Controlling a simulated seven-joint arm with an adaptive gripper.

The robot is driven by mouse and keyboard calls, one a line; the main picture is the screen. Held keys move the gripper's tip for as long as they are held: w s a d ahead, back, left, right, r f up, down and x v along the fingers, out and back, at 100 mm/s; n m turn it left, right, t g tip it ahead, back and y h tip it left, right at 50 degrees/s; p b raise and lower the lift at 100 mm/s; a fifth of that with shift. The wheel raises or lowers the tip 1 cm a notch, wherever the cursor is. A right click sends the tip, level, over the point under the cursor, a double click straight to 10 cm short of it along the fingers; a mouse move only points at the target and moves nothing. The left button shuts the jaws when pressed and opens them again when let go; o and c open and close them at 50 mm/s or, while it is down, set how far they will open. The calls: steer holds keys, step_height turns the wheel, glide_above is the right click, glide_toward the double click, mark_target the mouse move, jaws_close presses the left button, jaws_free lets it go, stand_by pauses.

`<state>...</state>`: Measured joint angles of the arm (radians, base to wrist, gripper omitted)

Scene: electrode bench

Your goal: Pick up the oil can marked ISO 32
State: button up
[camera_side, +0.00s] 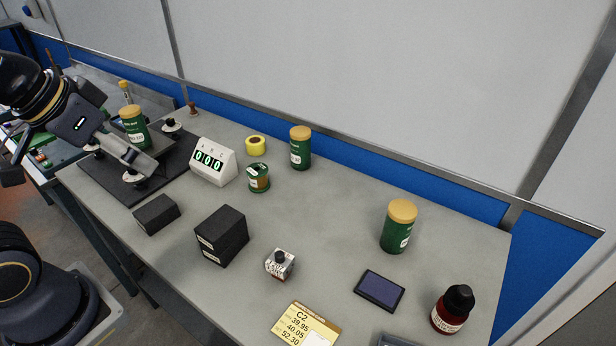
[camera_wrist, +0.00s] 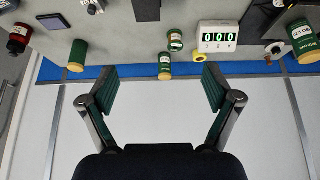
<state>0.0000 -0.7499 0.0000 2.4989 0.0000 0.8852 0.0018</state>
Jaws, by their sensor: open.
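Three green oil cans with orange-yellow lids stand upright on the bench. In the side view, one can (camera_side: 134,132) is at the left on the dark plate, one can (camera_side: 300,150) is at the back middle, and one can (camera_side: 396,230) is at the right. The wrist view is upside down: the left-hand plate can (camera_wrist: 303,42) shows a label like ISO 220, the middle can (camera_wrist: 165,62) has small unclear print, and the other can (camera_wrist: 78,52) shows no readable label. I cannot tell which is ISO 32. My gripper (camera_wrist: 158,92) is open and empty; it also shows at the left (camera_side: 115,150).
A counter reading 000 (camera_side: 213,162), a yellow tape roll (camera_side: 255,145) and a small green tin (camera_side: 258,177) stand near the middle can. Black blocks (camera_side: 222,236), a white box (camera_side: 280,264), a dark pad (camera_side: 379,291) and a red-brown bottle (camera_side: 452,310) stand nearer the front. A wall runs behind.

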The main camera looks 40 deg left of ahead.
steer(key=w+r+t, duration=0.2)
steer(key=w+r, duration=0.6)
steer(key=w, duration=0.2)
steer(key=g, duration=0.2)
glide_above(297, 134)
steer(key=s, duration=0.6)
step_height(297, 134, down, 17)
steer(key=x, duration=0.9)
steer(key=shift+w+f, duration=0.15)
steer(key=shift+w, duration=0.2)
steer(key=shift+x, duration=2.8)
steer(key=shift+a, duration=0.1)
